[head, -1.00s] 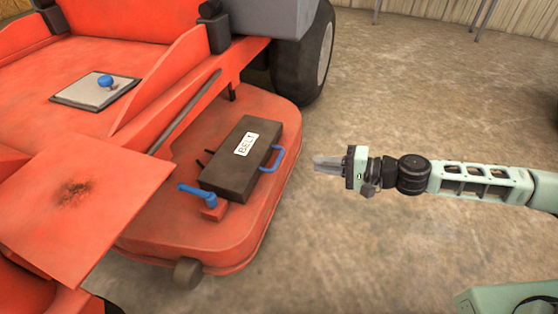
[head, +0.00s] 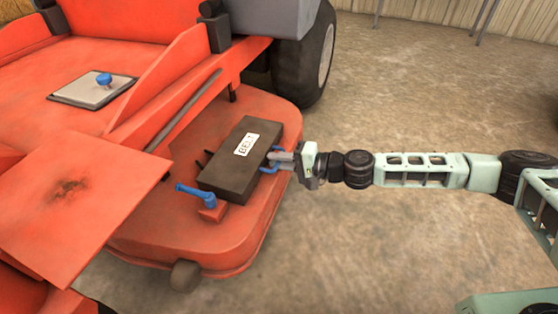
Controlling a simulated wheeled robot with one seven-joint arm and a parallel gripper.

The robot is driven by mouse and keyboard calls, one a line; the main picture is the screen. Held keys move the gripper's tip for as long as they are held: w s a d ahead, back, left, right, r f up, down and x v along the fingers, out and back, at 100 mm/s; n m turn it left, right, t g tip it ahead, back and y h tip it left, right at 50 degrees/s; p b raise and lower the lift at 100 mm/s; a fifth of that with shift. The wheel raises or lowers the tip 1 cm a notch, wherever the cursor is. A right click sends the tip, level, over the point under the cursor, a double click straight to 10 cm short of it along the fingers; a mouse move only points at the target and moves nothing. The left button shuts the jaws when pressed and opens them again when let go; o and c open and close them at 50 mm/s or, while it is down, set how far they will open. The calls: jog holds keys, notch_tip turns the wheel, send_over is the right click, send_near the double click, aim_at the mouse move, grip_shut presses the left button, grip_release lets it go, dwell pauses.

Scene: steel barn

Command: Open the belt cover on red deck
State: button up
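The belt cover (head: 233,173) is a dark box with a white "BELT" label, lying closed on the red deck (head: 190,245). Its blue handle (head: 268,169) sticks out from the right side. My gripper (head: 281,158) is at this handle, coming from the right, with its fingers over part of it. I cannot tell whether the fingers are around the handle or closed on it. A blue lever (head: 194,195) on a small red block stands at the near left corner of the cover.
A grey plate with a blue knob (head: 104,79) lies on the red body at the upper left. A red panel (head: 85,195) juts out at the lower left. A black wheel (head: 303,62) stands behind the deck.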

grip_shut()
jog(key=shift+r, duration=0.15)
